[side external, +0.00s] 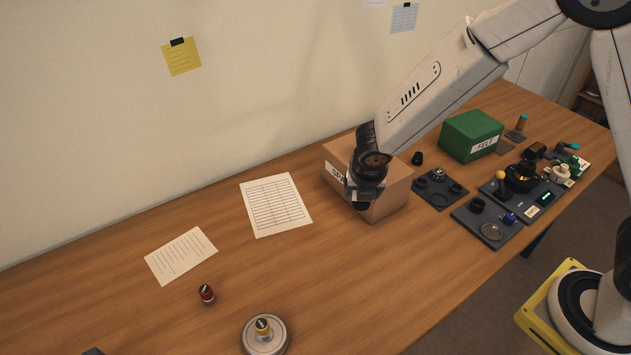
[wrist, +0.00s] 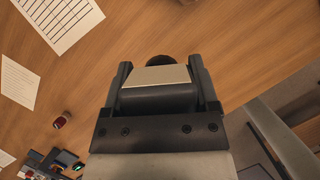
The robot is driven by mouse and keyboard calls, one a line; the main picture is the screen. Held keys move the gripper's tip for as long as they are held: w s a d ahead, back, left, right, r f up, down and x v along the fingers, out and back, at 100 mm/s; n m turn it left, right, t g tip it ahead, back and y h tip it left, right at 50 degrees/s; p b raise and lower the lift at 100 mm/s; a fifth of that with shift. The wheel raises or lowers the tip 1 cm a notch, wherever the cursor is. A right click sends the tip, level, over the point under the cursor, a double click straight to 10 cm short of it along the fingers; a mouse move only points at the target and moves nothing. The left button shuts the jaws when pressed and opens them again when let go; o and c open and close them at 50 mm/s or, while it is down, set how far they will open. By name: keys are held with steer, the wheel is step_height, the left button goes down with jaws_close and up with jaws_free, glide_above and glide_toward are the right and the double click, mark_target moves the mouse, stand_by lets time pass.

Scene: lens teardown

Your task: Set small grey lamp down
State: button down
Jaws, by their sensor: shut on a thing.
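My gripper (side external: 360,188) hangs in front of the cardboard box in the side view, above the table. In the wrist view my gripper (wrist: 157,72) has its two dark fingers on either side of a held thing. I take this to be the small grey lamp (wrist: 155,77); it shows a pale flat face, a dark grey body and a dark round part beyond. In the side view the arm and fingers mostly hide it. Wood tabletop shows around it in the wrist view, and I cannot tell its exact height above the table.
The cardboard box (side external: 395,196) stands close behind my gripper. A green felt box (side external: 470,134) and dark trays of parts (side external: 487,236) lie to the right. A paper sheet (side external: 275,205), red-topped jar (side external: 206,294) and round metal base (side external: 265,345) lie left. The front-middle table is clear.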

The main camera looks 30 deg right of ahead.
steer(key=s+d+r+m+g+h, duration=0.1)
steer(key=s+d+m, duration=0.25)
steer(key=d, duration=0.45)
steer(key=s+d+m+g, duration=0.15)
steer(key=d+m, duration=0.25)
steer(key=d, duration=0.4)
steer(key=s+d+r+m+g+h, duration=0.1)
steer(key=s+d+m, duration=0.2)
steer(key=d, duration=0.5)
steer(key=shift+w+d+f, duration=0.8)
steer(key=shift+w+f, duration=0.8)
steer(key=shift+w, duration=0.5)
steer(key=shift+w+d+f, duration=0.75)
steer(key=shift+w+f, duration=0.85)
steer(key=shift+w, duration=0.5)
steer(key=shift+w+d+f, duration=0.8)
steer(key=shift+w+f, duration=0.8)
steer(key=shift+w, duration=0.5)
steer(key=shift+w+d+f, duration=0.1)
steer(key=shift+w+f, duration=0.1)
steer(key=shift+f, duration=1.65)
steer(key=shift+f, duration=0.55)
